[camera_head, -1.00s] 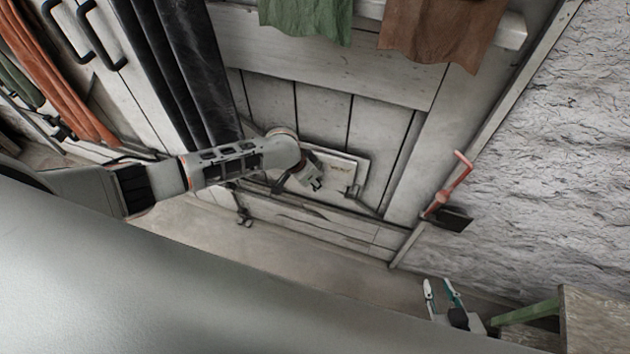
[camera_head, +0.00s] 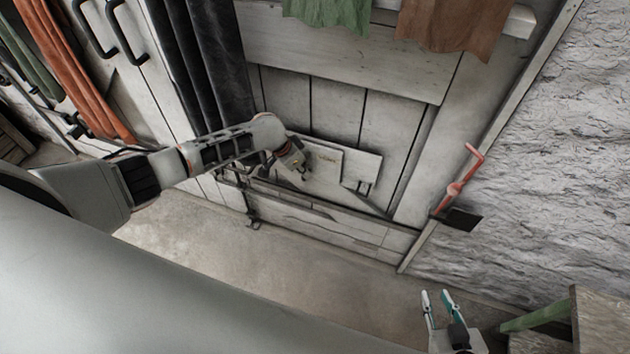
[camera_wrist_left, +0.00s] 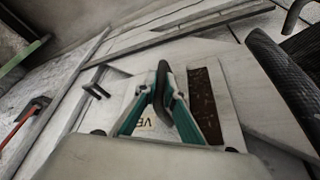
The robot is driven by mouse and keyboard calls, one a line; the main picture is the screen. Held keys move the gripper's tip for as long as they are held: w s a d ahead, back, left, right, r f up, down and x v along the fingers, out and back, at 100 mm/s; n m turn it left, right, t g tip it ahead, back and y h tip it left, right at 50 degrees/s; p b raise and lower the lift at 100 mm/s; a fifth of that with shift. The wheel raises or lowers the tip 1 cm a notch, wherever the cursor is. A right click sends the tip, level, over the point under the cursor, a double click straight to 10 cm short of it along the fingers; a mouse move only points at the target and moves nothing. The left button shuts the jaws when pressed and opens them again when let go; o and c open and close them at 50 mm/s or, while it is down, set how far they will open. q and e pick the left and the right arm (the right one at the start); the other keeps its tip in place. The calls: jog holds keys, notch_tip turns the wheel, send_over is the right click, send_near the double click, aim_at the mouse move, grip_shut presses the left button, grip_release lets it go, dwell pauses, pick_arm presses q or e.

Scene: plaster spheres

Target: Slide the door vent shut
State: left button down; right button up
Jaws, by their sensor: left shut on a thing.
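The door vent is a pale framed plate (camera_head: 366,170) low on the grey plank door, with a lighter sliding panel (camera_head: 325,160) that bears a small label. My left gripper (camera_head: 298,160) is at the panel's left part in the head view. In the left wrist view its teal fingers (camera_wrist_left: 163,88) are shut on a dark upright handle (camera_wrist_left: 162,78). To the right of the panel there, a dark brown opening (camera_wrist_left: 206,98) shows. In the head view my gripper hides that side. My right gripper (camera_head: 438,302) is open and empty near the bottom edge, away from the vent.
A red hooked handle (camera_head: 460,180) is on the door's right edge beside a rough stone wall (camera_head: 555,150). Dark hanging strips (camera_head: 205,65) are close to my left arm. Cloths (camera_head: 450,22) hang above the vent. Bare floor (camera_head: 310,285) lies below the door.

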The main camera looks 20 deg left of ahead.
pick_arm(q)
jog(key=shift+a, duration=0.6)
jog(key=c, duration=2.1)
grip_release()
jog(key=shift+c, duration=0.2)
jog(key=shift+d, duration=0.1)
jog(key=v, duration=1.2)
jog(key=shift+w, duration=0.1)
